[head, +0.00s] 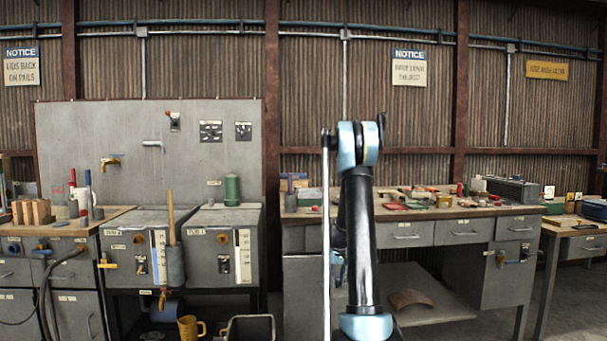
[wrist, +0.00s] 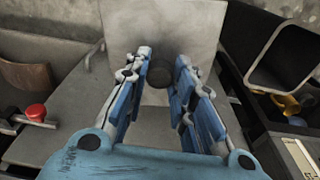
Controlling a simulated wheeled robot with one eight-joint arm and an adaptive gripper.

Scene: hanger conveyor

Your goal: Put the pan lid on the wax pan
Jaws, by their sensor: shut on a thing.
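In the wrist view my gripper (wrist: 162,82) has its two blue-padded fingers on either side of a dark round knob (wrist: 156,88). A flat grey plate, which looks like the pan lid (wrist: 125,42), lies beyond and around the knob. The fingers block part of both. In the head view my arm stands in the middle and hides my gripper and the lid. I cannot identify the wax pan for certain. Two grey tanks with gauges, one on the left (head: 129,240) and one on the right (head: 218,262), stand on the left side.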

